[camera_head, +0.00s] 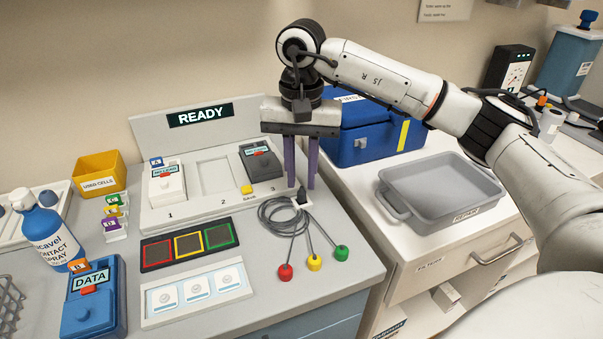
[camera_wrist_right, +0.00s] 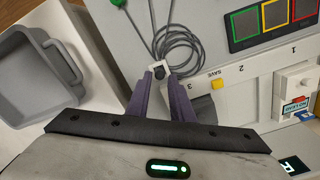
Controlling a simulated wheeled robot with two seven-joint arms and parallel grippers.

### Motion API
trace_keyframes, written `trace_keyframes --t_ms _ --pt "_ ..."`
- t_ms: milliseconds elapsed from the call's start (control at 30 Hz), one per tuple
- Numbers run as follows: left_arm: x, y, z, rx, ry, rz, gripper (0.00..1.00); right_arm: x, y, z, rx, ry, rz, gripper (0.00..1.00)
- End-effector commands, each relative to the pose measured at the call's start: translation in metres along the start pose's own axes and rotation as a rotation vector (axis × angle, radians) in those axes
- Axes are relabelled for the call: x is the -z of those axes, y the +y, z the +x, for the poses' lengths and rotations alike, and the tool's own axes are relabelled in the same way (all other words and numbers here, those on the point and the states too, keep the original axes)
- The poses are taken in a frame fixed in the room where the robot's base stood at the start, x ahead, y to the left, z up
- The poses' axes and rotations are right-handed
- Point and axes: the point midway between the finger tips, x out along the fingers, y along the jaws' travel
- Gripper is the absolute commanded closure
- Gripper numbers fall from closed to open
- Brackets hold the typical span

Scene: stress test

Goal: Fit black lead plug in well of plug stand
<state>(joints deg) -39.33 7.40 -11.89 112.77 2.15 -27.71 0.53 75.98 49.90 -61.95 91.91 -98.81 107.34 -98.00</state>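The black lead plug (camera_head: 302,194) is at the end of a grey cable, at a small white piece that looks like the plug stand (camera_head: 297,204), right of the coiled leads. In the right wrist view the black plug (camera_wrist_right: 159,72) shows within the white stand (camera_wrist_right: 150,67); I cannot tell how deep it sits in the well. My right gripper (camera_head: 301,186) points down over the plug with its purple fingers apart. In the right wrist view its fingertips (camera_wrist_right: 157,84) are on either side of the plug, with gaps. My left gripper is out of view.
Coiled grey leads (camera_head: 275,215) with red, yellow and green ends lie beside the stand. The READY panel (camera_head: 215,205) is to the left. A blue case (camera_head: 370,130) and grey tray (camera_head: 440,190) are to the right. A blue DATA unit (camera_head: 95,300) is at front left.

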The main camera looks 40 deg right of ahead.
Motion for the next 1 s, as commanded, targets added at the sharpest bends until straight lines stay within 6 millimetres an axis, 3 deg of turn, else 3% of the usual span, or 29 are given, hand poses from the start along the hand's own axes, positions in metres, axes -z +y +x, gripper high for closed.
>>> trace_keyframes --t_ms 400,533,1000 --pt "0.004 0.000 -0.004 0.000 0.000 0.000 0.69 0.000 0.000 -0.007 0.000 0.000 0.000 0.79" --pt "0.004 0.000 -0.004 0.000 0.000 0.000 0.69 0.000 0.000 -0.007 0.000 0.000 0.000 0.57" --pt "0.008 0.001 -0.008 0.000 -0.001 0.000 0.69 0.000 0.000 -0.014 0.000 0.000 0.000 0.57"
